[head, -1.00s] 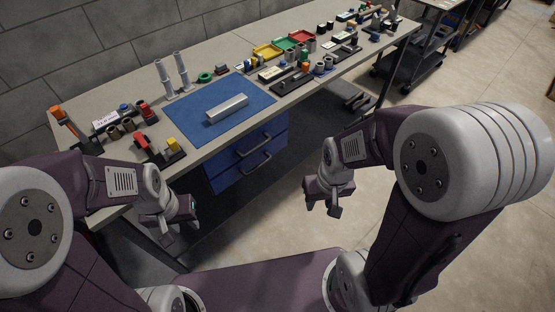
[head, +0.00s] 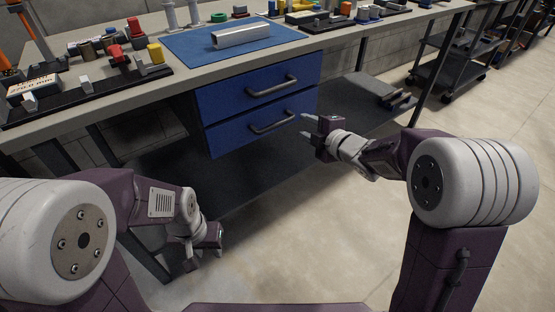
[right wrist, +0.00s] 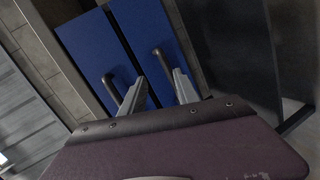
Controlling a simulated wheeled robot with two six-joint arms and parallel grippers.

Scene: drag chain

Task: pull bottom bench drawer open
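The blue bottom drawer (head: 229,139) hangs under the bench, below the blue top drawer (head: 224,99); both look shut. The bottom drawer's dark bar handle (head: 272,123) runs across its front. My right gripper (head: 307,126) is open and empty, just right of that handle and apart from it. In the right wrist view the picture is turned sideways; the bottom handle (right wrist: 161,58) lies ahead, in line with the gap between the two fingers (right wrist: 159,94). The top handle (right wrist: 113,88) is left of them. My left gripper (head: 207,250) is low, away from the drawers; its fingers are unclear.
The bench top (head: 185,74) carries a blue mat (head: 190,45) with a metal bar (head: 240,36) and several small parts. A dark lower shelf (head: 345,107) lies beneath the bench on the right. A dark cart (head: 450,62) stands further right. The floor before the drawers is clear.

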